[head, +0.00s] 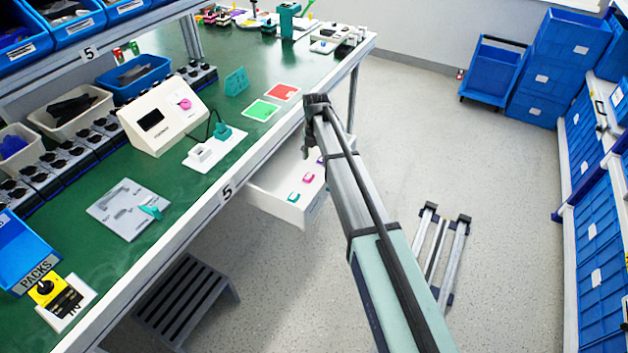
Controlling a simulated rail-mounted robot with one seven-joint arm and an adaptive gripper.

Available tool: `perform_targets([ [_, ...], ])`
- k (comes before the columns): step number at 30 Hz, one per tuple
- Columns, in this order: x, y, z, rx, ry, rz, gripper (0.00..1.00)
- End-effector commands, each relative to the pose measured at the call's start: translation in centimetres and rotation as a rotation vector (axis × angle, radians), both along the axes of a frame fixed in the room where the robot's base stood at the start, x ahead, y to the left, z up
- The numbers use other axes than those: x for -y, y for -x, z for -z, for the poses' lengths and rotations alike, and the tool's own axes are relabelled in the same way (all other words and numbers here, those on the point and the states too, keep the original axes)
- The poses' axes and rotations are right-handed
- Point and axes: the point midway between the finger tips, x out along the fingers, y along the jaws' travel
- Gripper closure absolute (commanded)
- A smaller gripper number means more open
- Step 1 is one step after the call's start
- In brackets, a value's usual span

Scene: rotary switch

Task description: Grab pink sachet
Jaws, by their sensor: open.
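An open white drawer (262,197) sticks out under the green bench's front edge. In it lie a small pink item (308,177), which looks like the pink sachet, and a teal item (293,197) nearer the front left. Another pink-purple item (320,160) shows farther back, partly hidden by my arm. My gripper (306,150) is at the far end of my arm, over or beside the back part of the drawer. It is open and small in view; its fingers are hard to make out, and I see nothing held. Its height above the drawer cannot be told.
A dark step stool (186,300) stands below.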

Motion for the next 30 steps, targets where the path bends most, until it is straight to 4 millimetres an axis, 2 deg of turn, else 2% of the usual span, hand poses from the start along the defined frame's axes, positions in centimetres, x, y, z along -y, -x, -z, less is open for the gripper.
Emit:
perform_targets([
  [3, 0.0, 0.0, 2.3, -0.003, 0.001, 0.0, 0.33],
  [7, 0.0, 0.0, 4.0, -0.001, 0.001, 0.0, 0.33],
  [17, -0.2, -0.2, 5.7, 0.0, 0.0, 0.0, 0.33],
  [25, -0.5, -0.5, 9.2, -0.002, 0.0, 0.0, 0.33],
  [30, -0.5, -0.5, 10.3, 0.0, 0.001, 0.0, 0.33],
])
